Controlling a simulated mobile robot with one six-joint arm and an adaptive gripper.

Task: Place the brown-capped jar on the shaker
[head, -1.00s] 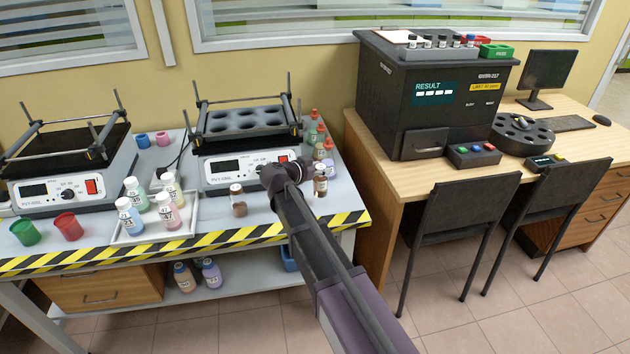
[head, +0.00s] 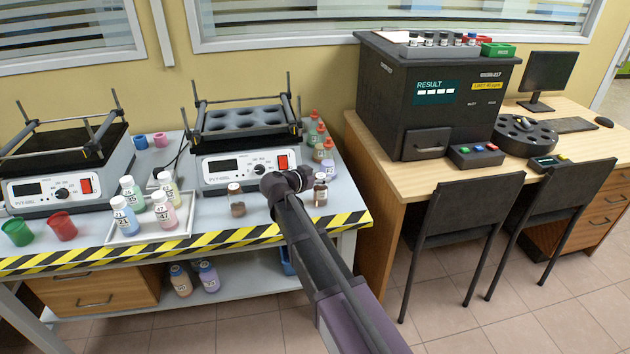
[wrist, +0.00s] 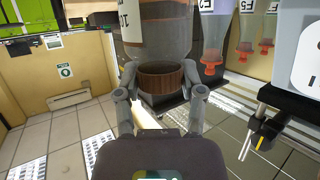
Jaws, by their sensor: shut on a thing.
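My gripper (wrist: 163,97) is shut on the brown-capped jar (wrist: 160,35), with a finger on each side of its ribbed brown cap (wrist: 161,78). The jar appears inverted in the wrist view, with part of its label showing. In the head view my gripper (head: 303,178) is in front of the right shaker's right corner, its fingers mostly hidden by my wrist. A labelled jar (head: 320,190) right beside it appears to be the held one. The right shaker (head: 225,155) has a dark top rack with several round, empty-looking holes (head: 243,118).
Another jar with dark contents (head: 237,205) stands before the shaker. Red-capped bottles (head: 322,140) stand close to its right side. A tray (head: 150,234) of bottles lies left. Corner rods (head: 197,100) rise around the rack. A second shaker (head: 60,165) has a flat black top.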

